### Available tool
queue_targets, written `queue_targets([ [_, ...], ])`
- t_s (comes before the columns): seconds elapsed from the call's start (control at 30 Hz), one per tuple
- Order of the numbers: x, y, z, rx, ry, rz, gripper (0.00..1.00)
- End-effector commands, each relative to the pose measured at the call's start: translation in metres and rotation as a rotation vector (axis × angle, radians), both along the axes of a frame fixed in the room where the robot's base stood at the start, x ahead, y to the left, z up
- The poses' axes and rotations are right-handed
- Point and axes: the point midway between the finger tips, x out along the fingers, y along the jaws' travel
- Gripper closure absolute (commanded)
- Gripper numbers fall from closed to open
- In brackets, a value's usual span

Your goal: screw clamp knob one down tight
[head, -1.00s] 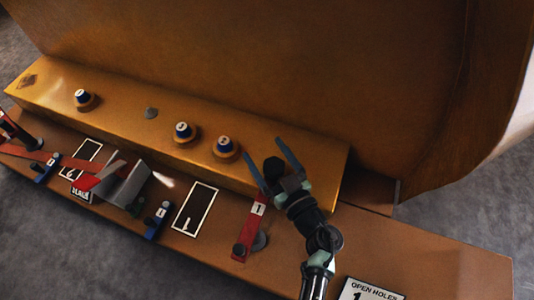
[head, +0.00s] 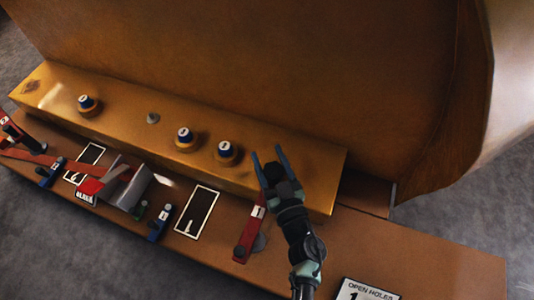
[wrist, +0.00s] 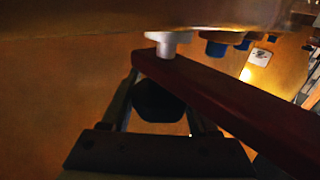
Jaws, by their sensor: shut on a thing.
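My gripper (head: 266,153) is over the right end of the tan ledge in the head view, with its blue fingers apart around a dark knob (head: 273,173). In the wrist view, this dark knob (wrist: 159,101) sits between the fingers, and I take it as clamp knob one. A red bar (wrist: 230,108) passes close beyond it, with a pale stud (wrist: 167,44) at its far side. In the head view, a red clamp strap (head: 246,236) with a "1" tag lies just left of my wrist. Whether the knob touches the bar is hidden.
The large brown casting (head: 250,70) rises behind. Blue clamps, framed plates and a grey bracket (head: 128,190) occupy the lower bench's left. The bench's right (head: 430,255) is mostly clear.

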Motion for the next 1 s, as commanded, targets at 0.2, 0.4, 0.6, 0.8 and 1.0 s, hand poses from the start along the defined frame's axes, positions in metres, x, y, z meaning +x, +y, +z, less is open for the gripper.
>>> queue_targets([
  [0.2,0.0020,-0.0048,0.0017,0.000,-0.007,-0.117,0.95],
  [0.4,0.0030,-0.0076,0.0012,0.001,-0.005,-0.197,0.95],
  [0.6,0.0025,-0.0069,0.0010,0.001,0.002,-0.220,0.95],
  [0.8,0.0023,-0.0063,0.0011,0.001,0.002,-0.219,0.95],
  [1.0,0.0022,-0.0061,0.0007,0.002,0.003,-0.218,0.16],
])
